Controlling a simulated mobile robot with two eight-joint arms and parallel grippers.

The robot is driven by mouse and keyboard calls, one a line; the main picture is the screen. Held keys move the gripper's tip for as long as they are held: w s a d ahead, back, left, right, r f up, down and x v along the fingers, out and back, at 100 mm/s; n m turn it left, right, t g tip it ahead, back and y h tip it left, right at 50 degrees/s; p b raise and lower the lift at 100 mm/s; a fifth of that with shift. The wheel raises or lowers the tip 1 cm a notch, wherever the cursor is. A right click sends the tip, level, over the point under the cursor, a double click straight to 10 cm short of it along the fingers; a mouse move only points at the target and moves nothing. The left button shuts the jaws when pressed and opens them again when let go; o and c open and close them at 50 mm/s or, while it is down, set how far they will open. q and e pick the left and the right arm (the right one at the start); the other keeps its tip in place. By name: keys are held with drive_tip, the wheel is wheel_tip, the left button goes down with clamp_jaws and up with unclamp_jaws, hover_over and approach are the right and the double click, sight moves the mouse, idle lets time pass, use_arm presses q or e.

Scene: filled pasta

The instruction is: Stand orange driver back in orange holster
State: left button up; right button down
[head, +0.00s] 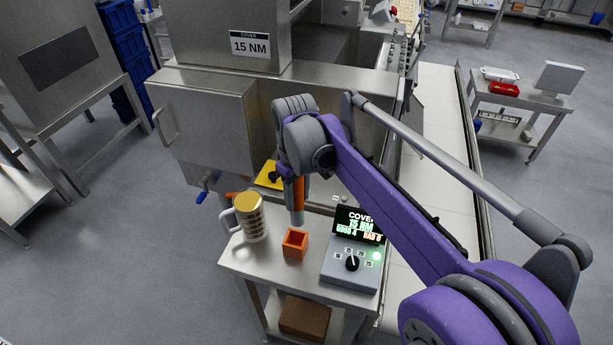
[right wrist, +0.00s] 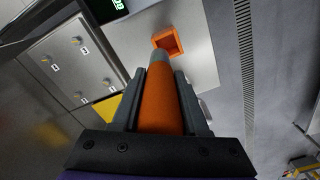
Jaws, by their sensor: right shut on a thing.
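The orange driver (head: 298,194) hangs roughly upright from my right gripper (head: 291,182), its grey lower end pointing down. In the right wrist view the two fingers close on both sides of the orange driver body (right wrist: 160,102). The orange holster (head: 295,244) is a square open-topped box on the small steel table. The driver's tip is above and slightly behind it, apart from it. In the right wrist view the holster (right wrist: 167,42) shows just beyond the driver's tip, with its opening facing up. My left gripper is not in view.
On the steel table (head: 242,264), a mug (head: 250,217) with a yellow top stands left of the holster and a control box (head: 351,264) with a lit screen stands right of it. The steel machine (head: 220,122) rises behind. A brown box (head: 304,317) sits on the lower shelf.

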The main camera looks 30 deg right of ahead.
sight(295, 211)
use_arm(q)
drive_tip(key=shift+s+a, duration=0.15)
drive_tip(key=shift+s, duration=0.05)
use_arm(e)
drive_tip(key=shift+s+a, duration=0.55)
drive_tip(key=shift+a, duration=0.15)
drive_tip(key=shift+f, duration=0.15)
drive_tip(key=shift+f+b, duration=0.85)
drive_tip(key=shift+f, duration=0.8)
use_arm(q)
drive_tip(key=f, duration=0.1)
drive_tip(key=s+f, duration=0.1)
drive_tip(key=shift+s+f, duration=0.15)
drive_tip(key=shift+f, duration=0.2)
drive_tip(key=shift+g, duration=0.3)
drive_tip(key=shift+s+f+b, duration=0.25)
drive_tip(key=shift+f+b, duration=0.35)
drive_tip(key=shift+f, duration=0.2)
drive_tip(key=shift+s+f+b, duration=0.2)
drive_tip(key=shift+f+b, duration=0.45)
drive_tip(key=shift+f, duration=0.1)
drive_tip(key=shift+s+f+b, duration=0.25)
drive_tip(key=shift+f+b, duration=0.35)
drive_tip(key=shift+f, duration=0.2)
use_arm(e)
wheel_tip(295, 211, down, 7)
drive_tip(key=shift+r, duration=0.1)
